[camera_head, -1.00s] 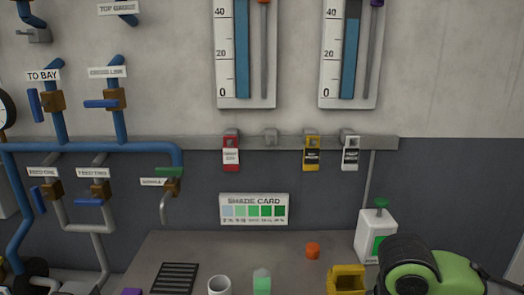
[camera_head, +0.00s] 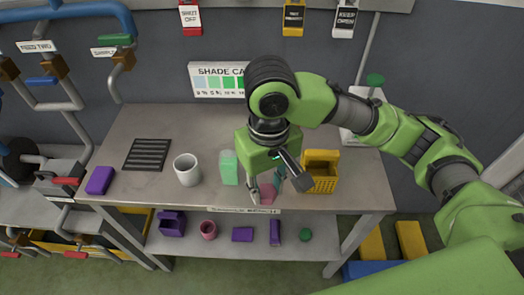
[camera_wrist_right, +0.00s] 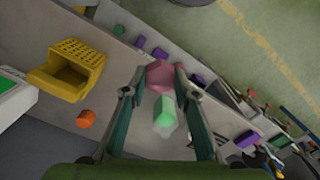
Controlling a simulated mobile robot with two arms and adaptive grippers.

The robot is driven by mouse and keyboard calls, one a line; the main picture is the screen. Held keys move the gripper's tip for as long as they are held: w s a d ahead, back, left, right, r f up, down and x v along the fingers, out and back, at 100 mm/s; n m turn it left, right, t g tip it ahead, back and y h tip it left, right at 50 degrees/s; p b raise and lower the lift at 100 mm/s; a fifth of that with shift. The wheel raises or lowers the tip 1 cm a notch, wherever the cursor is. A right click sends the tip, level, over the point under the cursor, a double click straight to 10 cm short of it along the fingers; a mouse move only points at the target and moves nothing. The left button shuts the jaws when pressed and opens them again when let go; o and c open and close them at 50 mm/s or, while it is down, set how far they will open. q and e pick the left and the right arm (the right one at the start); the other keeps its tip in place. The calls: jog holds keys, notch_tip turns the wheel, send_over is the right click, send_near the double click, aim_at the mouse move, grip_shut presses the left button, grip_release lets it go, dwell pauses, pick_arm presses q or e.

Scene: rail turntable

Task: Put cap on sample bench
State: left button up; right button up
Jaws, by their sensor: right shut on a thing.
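A pink cap (camera_head: 267,193) is at the tips of my right gripper (camera_head: 267,187), near the front edge of the grey sample bench (camera_head: 200,138). In the right wrist view the pink cap (camera_wrist_right: 160,76) sits between the two fingertips, which are shut on it. I cannot tell whether its underside touches the bench top. A pale green sample bottle (camera_head: 229,167) stands on the bench just left of the gripper. It also shows in the right wrist view (camera_wrist_right: 164,115). My left gripper is not in view.
A white mug (camera_head: 187,170), a dark grille (camera_head: 147,154) and a purple block (camera_head: 99,180) are on the bench's left half. A yellow bin (camera_head: 322,172) stands close right of the gripper. An orange piece (camera_wrist_right: 86,118) lies behind. Purple items sit on the lower shelf (camera_head: 190,245).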

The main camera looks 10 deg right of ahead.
jog(key=shift+w+f, duration=0.25)
jog(key=shift+w, duration=0.1)
jog(key=w+d+f, duration=0.1)
jog(key=w+f, duration=0.1)
jog(key=w, duration=0.1)
jog(key=w+d+f+p, duration=0.1)
jog(key=w+d+f, duration=0.1)
jog(key=w+f, duration=0.1)
jog(key=w+d+f+p, duration=0.1)
jog(key=w+f, duration=0.1)
jog(key=w, duration=0.2)
jog(key=shift+d+f, duration=0.3)
jog(key=shift+d, duration=0.1)
jog(key=shift+w+d+f, duration=0.1)
jog(key=shift+w+f, duration=0.25)
jog(key=shift+f, duration=0.2)
jog(key=f, duration=0.1)
jog(key=f+p, duration=0.1)
jog(key=f, duration=0.1)
jog(key=shift+w+d+p, duration=0.15)
jog(key=shift+w+p, duration=0.05)
jog(key=shift+p, duration=0.1)
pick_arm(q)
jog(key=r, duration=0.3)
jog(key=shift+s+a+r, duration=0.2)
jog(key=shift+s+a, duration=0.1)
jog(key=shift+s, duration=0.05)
pick_arm(e)
jog(key=shift+f, duration=0.25)
